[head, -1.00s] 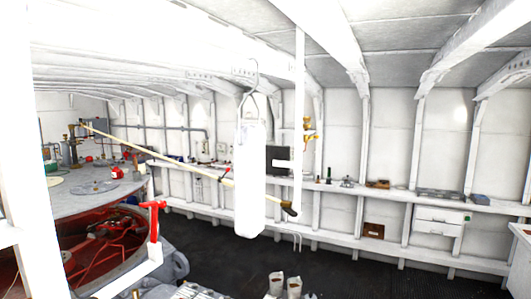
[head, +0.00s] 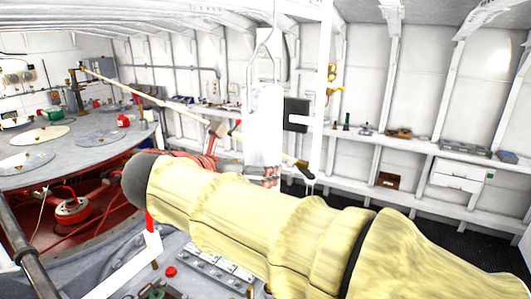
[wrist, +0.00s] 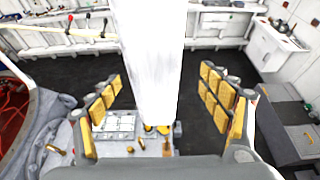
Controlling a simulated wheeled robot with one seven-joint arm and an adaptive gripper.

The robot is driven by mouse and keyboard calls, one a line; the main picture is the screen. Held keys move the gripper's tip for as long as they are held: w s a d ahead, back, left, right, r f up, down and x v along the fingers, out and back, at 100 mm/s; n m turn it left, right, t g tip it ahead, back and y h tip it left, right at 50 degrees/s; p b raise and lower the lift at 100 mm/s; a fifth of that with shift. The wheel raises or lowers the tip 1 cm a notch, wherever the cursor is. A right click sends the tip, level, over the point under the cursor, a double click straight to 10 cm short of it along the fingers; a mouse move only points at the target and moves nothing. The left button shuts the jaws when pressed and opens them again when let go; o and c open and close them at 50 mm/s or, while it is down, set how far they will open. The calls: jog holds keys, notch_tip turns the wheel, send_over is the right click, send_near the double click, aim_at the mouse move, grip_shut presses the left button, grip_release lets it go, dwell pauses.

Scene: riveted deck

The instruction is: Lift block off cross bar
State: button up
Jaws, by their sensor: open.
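The white block (head: 264,110) hangs upright from a thin metal hook (head: 262,45) in the head view. The hook's upper end runs to the top edge, so I cannot see it resting on a cross bar. My arm's yellow sleeve covers the area below the block. In the wrist view the block (wrist: 152,60) stands as a tall white column between the fingers of my gripper (wrist: 162,77). The gripper is open, with orange pads on both sides of the block and a visible gap on each side.
A white upright post (head: 323,90) stands just right of the block. A wall shelf (head: 420,143) holds small items.

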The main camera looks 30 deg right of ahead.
jog(key=p+x, duration=0.2)
jog(key=x, duration=0.5)
jog(key=shift+w+f, duration=0.25)
jog(key=shift+w, duration=0.05)
jog(key=c, duration=1.9)
jog(key=shift+r, duration=0.1)
jog(key=shift+c, duration=0.5)
